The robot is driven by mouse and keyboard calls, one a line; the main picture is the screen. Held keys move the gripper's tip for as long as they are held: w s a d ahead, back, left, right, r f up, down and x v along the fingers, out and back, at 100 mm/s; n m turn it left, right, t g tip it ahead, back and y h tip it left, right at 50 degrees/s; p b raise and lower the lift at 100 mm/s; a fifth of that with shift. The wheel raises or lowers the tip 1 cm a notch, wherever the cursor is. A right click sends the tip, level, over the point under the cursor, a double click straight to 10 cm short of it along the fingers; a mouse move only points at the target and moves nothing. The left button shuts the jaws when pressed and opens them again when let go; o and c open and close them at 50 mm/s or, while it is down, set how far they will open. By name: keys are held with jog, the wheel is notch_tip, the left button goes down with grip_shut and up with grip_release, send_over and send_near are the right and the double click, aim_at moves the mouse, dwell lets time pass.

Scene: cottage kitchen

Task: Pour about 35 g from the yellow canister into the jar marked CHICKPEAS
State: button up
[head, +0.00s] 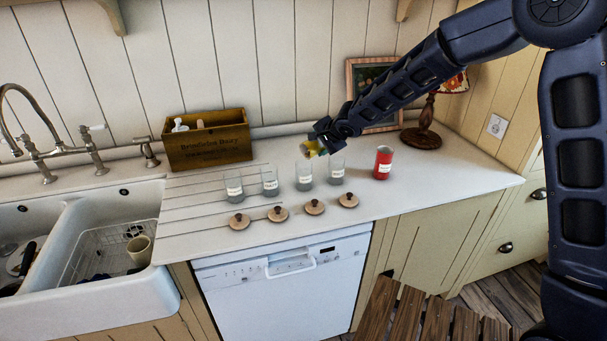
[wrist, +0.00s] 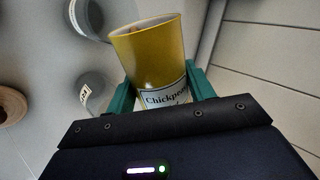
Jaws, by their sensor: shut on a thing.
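My gripper (head: 319,141) is shut on the yellow canister (head: 311,151) and holds it in the air above the jars. In the wrist view the canister (wrist: 148,52) sits between the green fingers (wrist: 160,90), with a label reading "Chickpeas". It looks tilted in the head view; how far is hard to tell. Several open glass jars stand in a row: a left one (head: 234,189), a second (head: 270,186), a third (head: 304,180) just under the canister, and a right one (head: 337,173). Their labels are too small to read, so I cannot tell which says CHICKPEAS. No falling stream is visible.
A red canister (head: 383,164) stands right of the jars. Several wooden lids (head: 277,213) lie in front. A wooden box (head: 207,146) and a lamp (head: 421,137) stand at the back. The sink (head: 150,205) is left; the counter's right end (head: 470,180) is clear.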

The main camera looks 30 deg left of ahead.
jog(key=shift+s+a+r+n+t+p, duration=0.15)
jog(key=shift+s+r+n+t+p, duration=0.25)
jog(key=shift+t+p, duration=0.55)
dwell(1.7)
jog(key=shift+w+f+g, duration=0.1)
jog(key=shift+w+g, duration=0.25)
jog(key=shift+g, duration=0.2)
jog(key=shift+f+m, duration=0.2)
jog(key=shift+m, duration=0.1)
jog(key=shift+w+d, duration=0.1)
jog(key=shift+d, duration=0.1)
jog(key=shift+g, duration=0.4)
jog(key=shift+w+f+m+g+y+b, duration=0.3)
jog(key=shift+f+m+g+b, duration=0.1)
jog(key=shift+m+g+b, duration=0.15)
dwell(0.6)
jog(key=shift+w+d+r+m+g+b, duration=0.15)
jog(key=shift+w+r+m+g+b, duration=0.15)
jog(key=shift+g+b, duration=0.3)
dwell(0.3)
jog(key=shift+g+y, duration=0.25)
jog(key=shift+y, duration=0.05)
jog(key=shift+w+d+r, duration=0.1)
jog(key=shift+w, duration=0.1)
